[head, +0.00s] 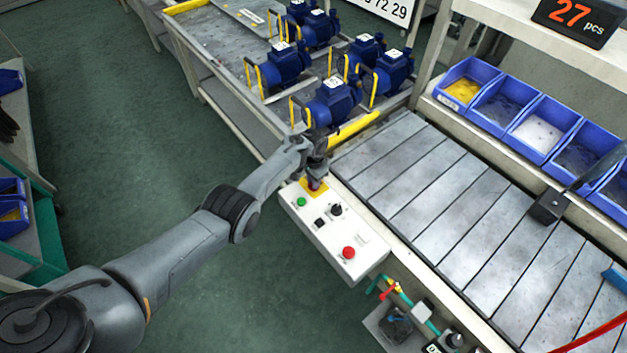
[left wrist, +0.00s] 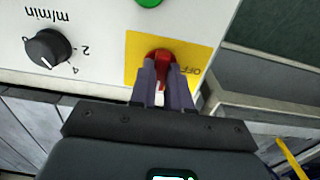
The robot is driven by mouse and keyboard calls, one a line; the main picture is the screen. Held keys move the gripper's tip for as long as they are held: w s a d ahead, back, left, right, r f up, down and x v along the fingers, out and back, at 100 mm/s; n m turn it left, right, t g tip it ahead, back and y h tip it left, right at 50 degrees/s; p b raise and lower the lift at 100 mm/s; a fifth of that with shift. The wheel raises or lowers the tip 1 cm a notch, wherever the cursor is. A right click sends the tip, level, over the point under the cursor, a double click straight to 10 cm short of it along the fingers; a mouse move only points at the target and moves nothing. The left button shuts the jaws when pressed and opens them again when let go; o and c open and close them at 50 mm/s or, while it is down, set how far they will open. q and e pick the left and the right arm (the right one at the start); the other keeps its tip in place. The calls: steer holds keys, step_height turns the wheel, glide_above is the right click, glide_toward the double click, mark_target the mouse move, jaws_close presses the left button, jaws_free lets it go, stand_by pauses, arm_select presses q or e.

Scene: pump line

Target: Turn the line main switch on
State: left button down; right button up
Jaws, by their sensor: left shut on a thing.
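The line main switch (left wrist: 161,56) is a red knob on a yellow plate (left wrist: 134,50) with "OFF" lettering, set at the far end of the white control panel (head: 322,236). My left gripper (left wrist: 166,78) is shut on the red switch from above, one finger on each side of it. In the head view my left gripper (head: 314,180) hides most of the switch, and part of the yellow plate shows beside it. The switch's exact angle is hard to tell. My right gripper is not in view.
A slatted conveyor (head: 440,200) runs alongside. Blue pumps (head: 334,101) stand on the bench behind. Blue bins (head: 505,105) line the right shelf.

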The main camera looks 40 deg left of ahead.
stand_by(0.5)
arm_select(q)
steer(key=c, duration=1.1)
jaws_free()
step_height(320, 180, up, 11)
steer(key=p, duration=0.5)
steer(key=shift+f, duration=0.1)
